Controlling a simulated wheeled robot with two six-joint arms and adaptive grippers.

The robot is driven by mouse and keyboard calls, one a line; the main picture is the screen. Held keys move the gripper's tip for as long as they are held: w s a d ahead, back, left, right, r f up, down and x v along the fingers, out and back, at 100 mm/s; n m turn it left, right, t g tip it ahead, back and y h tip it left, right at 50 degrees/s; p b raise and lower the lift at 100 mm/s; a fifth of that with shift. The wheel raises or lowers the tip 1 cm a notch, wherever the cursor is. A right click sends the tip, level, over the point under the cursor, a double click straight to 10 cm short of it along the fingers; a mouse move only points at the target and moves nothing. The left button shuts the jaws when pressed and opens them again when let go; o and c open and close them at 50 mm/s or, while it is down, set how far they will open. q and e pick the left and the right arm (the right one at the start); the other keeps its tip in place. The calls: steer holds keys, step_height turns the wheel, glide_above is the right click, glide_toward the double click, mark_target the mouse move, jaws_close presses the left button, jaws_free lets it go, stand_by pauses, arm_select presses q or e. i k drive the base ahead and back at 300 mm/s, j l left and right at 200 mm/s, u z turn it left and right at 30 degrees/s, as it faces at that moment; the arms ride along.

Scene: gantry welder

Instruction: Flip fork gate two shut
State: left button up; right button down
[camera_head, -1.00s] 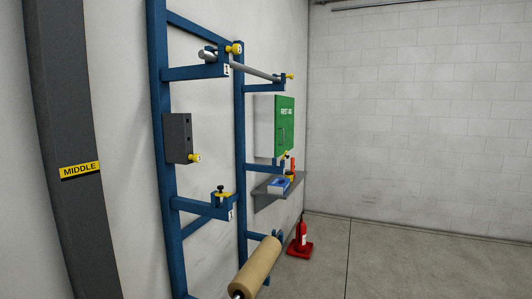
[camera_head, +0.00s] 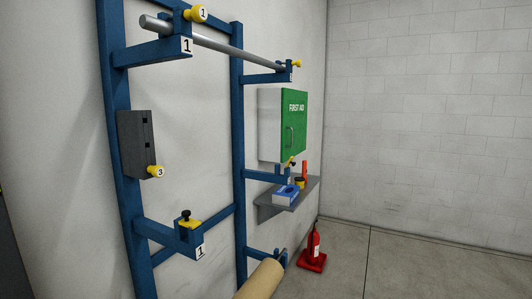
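A blue rack (camera_head: 112,110) stands along the left wall. A grey bar (camera_head: 220,45) lies across to the far upper arm, which has a yellow knob (camera_head: 296,64). The near lower arm (camera_head: 160,232), labelled 1, has a yellow piece with a black knob (camera_head: 186,218). The far lower arm (camera_head: 262,175) has a yellow piece (camera_head: 289,162), raised at an angle. No number 2 is readable, so I cannot tell which gate is two. Neither gripper is in view.
A dark box (camera_head: 136,145) with a yellow knob marked 3 is on the near post. A brown roll (camera_head: 262,280) sits low. Floor at right is clear.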

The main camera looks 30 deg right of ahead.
mark_target(289, 162)
steer(key=i+l, duration=0.15)
steer(key=l, duration=0.25)
steer(key=i+l+u, duration=0.1)
steer(key=l, duration=0.35)
steer(key=i+l, duration=0.15)
steer(key=l, duration=0.3)
steer(key=i+l, duration=0.1)
steer(key=l, duration=0.3)
steer(key=i+l+u, duration=0.1)
steer(key=l, duration=0.35)
